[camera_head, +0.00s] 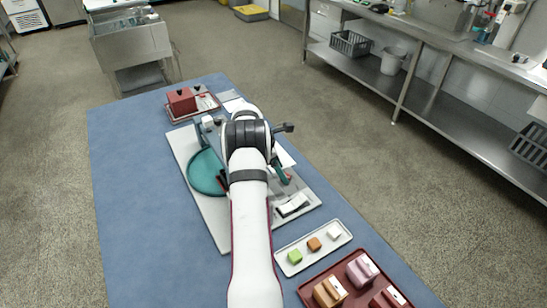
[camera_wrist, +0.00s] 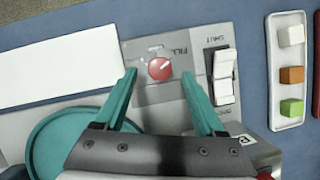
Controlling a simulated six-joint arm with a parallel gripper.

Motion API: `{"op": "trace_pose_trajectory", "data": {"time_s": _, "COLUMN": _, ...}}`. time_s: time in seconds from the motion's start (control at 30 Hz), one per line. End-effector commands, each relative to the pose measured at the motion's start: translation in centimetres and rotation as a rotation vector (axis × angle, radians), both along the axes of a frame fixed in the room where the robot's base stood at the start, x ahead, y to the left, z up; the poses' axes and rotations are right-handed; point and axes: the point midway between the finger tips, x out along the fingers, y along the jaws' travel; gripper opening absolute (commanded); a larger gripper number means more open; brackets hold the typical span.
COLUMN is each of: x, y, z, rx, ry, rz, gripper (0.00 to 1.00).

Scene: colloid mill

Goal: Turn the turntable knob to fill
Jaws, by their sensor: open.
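The red turntable knob (camera_wrist: 160,68) sits on a grey panel (camera_wrist: 212,28) in the wrist view, with a pale mark on its face. A FILL label is beside it on the upper right, and a SHUT label is further right. My gripper (camera_wrist: 159,73) is open, its two teal fingers on either side of the knob in the picture. I cannot tell whether they touch it or how high they are. The teal round turntable (camera_wrist: 45,145) is at lower left, and it also shows in the head view (camera_head: 203,174).
A white tray (camera_head: 280,256) with green, orange and white cubes lies nearby. A dark red tray (camera_head: 345,297) holds several blocks. A red box (camera_head: 181,100) stands at the far end.

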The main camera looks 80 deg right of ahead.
Motion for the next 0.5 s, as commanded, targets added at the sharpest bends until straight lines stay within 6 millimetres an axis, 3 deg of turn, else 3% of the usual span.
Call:
{"op": "trace_pose_trajectory", "data": {"time_s": 0.3, "x": 3.4, "y": 1.8, "z": 9.2, "rx": -0.005, "ry": -0.002, "rz": 0.002, "gripper": 0.71}}
{"op": "trace_pose_trajectory", "data": {"time_s": 0.5, "x": 4.5, "y": 2.4, "z": 12.3, "rx": -0.003, "ry": -0.002, "rz": 0.0, "gripper": 0.71}}
